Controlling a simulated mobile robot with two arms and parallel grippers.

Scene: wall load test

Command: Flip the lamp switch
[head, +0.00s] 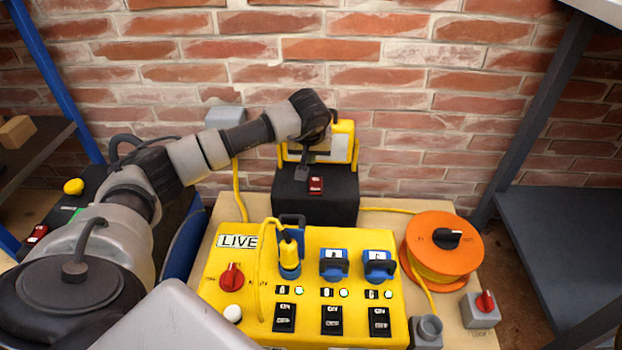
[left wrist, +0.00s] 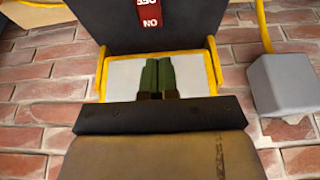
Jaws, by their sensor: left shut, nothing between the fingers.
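The lamp (head: 345,149) has a yellow frame and a pale panel, and stands on a black box (head: 335,205) against the brick wall. A red switch (head: 316,186) sits on the top of the box; it also shows at the top edge of the left wrist view (left wrist: 153,14), with white lettering upside down. My left gripper (head: 302,173) hangs in front of the lamp, just left of the switch in the head view. Its fingers (left wrist: 158,75) are together and empty, seen against the pale lamp panel (left wrist: 120,78). Contact with the switch is not visible. My right gripper is out of view.
A yellow panel (head: 240,318) marked LIVE, with plugs and switches, lies in front of the box. An orange cable reel (head: 415,235) and a grey box with a red knob (head: 481,310) are to the right. A grey wall box (head: 225,117) is left of the lamp.

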